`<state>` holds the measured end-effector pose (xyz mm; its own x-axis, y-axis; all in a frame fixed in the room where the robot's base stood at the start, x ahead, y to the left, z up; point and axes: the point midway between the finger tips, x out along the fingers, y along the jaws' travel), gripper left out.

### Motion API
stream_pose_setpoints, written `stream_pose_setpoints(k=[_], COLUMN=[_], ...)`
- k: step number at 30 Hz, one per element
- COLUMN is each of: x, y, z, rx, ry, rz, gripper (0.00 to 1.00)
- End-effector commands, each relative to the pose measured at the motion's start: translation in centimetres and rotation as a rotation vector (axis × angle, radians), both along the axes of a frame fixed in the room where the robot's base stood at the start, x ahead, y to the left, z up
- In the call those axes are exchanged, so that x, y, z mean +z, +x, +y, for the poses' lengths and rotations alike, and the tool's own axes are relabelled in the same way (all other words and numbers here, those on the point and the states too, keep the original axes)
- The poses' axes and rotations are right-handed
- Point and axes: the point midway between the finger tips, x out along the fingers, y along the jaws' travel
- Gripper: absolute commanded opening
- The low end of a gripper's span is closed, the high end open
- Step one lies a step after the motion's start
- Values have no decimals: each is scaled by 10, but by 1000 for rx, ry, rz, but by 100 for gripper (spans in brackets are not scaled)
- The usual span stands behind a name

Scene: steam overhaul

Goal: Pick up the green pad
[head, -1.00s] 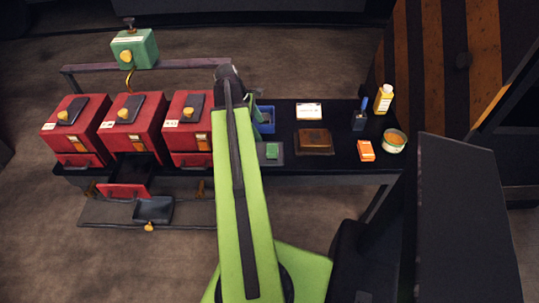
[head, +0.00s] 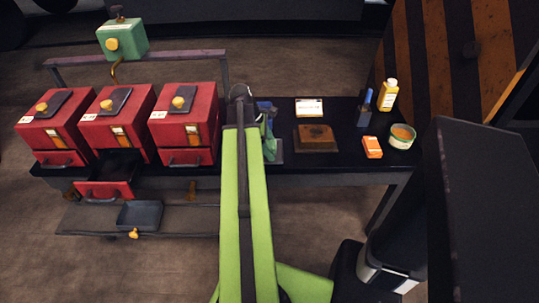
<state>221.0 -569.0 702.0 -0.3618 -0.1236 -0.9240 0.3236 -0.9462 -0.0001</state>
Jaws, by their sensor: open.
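The green pad is not clearly visible in the head view; my gripper and arm cover its place on the small grey plate (head: 279,152). My gripper (head: 269,142) is open and reaches down over this plate, just right of my arm's end. A green patch shows at the jaws, but I cannot tell pad from jaw there. I cannot tell whether the jaws touch the pad.
Red boxes (head: 185,118) stand left.

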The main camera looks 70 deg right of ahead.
Motion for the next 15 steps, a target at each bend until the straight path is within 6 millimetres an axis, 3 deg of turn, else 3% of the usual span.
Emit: stream_pose_setpoints(k=[6, 15], x=[-1, -1], y=[-1, 0], z=[0, 0], rx=[0, 1], ry=[0, -1], rz=[0, 0], gripper=[82, 43])
